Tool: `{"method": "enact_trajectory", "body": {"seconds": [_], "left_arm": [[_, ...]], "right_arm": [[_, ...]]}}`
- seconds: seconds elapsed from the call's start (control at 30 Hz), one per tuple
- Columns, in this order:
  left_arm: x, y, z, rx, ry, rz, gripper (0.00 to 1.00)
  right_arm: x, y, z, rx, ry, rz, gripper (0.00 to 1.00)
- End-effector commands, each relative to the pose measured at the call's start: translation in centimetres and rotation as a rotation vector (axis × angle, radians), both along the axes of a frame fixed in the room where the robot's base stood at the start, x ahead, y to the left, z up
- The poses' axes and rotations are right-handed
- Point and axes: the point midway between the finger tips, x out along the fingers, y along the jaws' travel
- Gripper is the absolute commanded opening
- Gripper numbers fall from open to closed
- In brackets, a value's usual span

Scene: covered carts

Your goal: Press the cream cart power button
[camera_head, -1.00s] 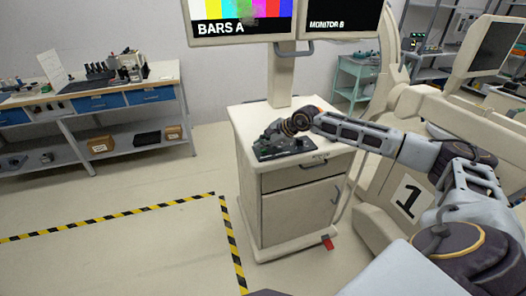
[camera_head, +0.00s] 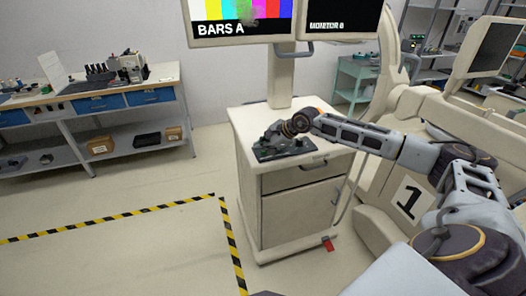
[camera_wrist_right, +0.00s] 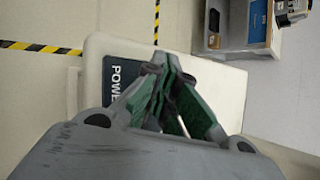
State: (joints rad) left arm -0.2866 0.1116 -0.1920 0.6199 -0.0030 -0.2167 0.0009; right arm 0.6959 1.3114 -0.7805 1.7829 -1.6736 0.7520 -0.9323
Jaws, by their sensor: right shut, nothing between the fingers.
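The cream cart (camera_head: 290,220) stands in the middle of the head view, with a drawer and a door below its top. A dark panel (camera_head: 296,148) lies on the cart top. In the right wrist view the panel (camera_wrist_right: 119,76) shows white letters reading "POWE", the rest hidden by my fingers. My right gripper (camera_head: 263,147) is shut and empty, reaching in from the right over the panel. Its fingertips also show in the wrist view (camera_wrist_right: 160,62), at or just above the panel's edge. I cannot tell whether they touch it. The button itself is hidden. My left gripper is not in view.
Two monitors (camera_head: 240,22) rise on a post behind the cart top. A workbench (camera_head: 90,103) is at the left. Floor with yellow-black tape (camera_head: 232,245) is free in front of it.

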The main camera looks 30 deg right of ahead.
Motion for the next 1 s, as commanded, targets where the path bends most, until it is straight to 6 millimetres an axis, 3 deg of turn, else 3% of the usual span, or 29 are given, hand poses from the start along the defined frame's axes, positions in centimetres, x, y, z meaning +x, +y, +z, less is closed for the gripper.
{"method": "enact_trajectory", "body": {"seconds": [1.0], "left_arm": [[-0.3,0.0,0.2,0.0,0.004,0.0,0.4]], "right_arm": [[0.0,0.0,1.3,0.0,0.0,0.0,0.0]]}}
